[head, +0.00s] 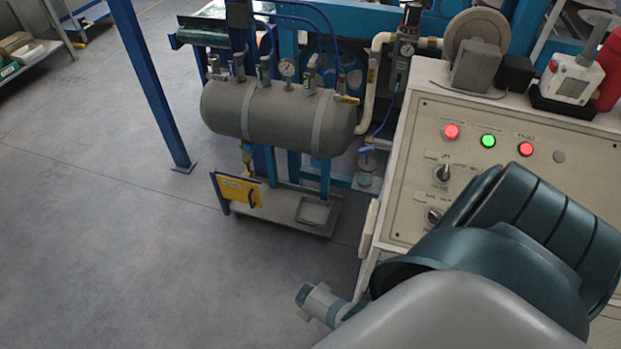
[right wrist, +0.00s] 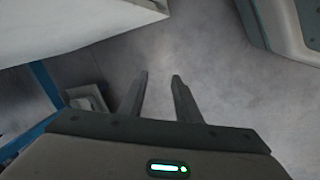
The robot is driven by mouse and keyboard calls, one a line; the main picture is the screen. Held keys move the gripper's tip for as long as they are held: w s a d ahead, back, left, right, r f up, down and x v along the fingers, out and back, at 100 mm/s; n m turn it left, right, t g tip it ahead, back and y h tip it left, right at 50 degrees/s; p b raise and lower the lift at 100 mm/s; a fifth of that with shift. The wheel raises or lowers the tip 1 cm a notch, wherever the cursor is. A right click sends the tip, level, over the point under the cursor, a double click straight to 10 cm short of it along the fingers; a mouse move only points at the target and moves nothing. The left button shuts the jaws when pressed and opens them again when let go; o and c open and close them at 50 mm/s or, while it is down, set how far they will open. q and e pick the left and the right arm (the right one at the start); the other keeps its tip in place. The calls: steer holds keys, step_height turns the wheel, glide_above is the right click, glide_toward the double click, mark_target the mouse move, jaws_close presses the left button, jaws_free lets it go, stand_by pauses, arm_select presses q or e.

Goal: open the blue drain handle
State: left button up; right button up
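A small blue lever handle (head: 366,151) shows in the head view on the pipework below the right end of the grey tank (head: 275,112). It looks roughly level, but it is too small to tell its exact setting. The handle does not show clearly in the right wrist view. My right gripper (right wrist: 161,78) is open and empty in the right wrist view, with bare floor between its fingers. In the head view my right arm covers the lower right, well in front of the tank and apart from the handle. My left gripper is not in view.
A cream control cabinet (head: 412,165) with lit buttons and knobs stands right of the tank. A yellow sign (head: 240,189) and a low metal base (head: 285,205) are under the tank. A blue post (head: 152,85) stands at left. Grey floor (head: 100,260) in front is clear.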

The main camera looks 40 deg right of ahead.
steer(key=s+a+f+y, duration=0.1)
steer(key=s+a, duration=0.2)
steer(key=s, duration=0.6)
steer(key=s+a+f+n+y+p, duration=0.1)
steer(key=s+a, duration=0.2)
steer(key=s, duration=0.7)
steer(key=s+a+f+y, duration=0.1)
steer(key=s+a, duration=0.2)
steer(key=s, duration=0.6)
steer(key=shift+s+f+n, duration=0.25)
steer(key=shift+f+n, duration=0.05)
steer(key=shift+f, duration=0.1)
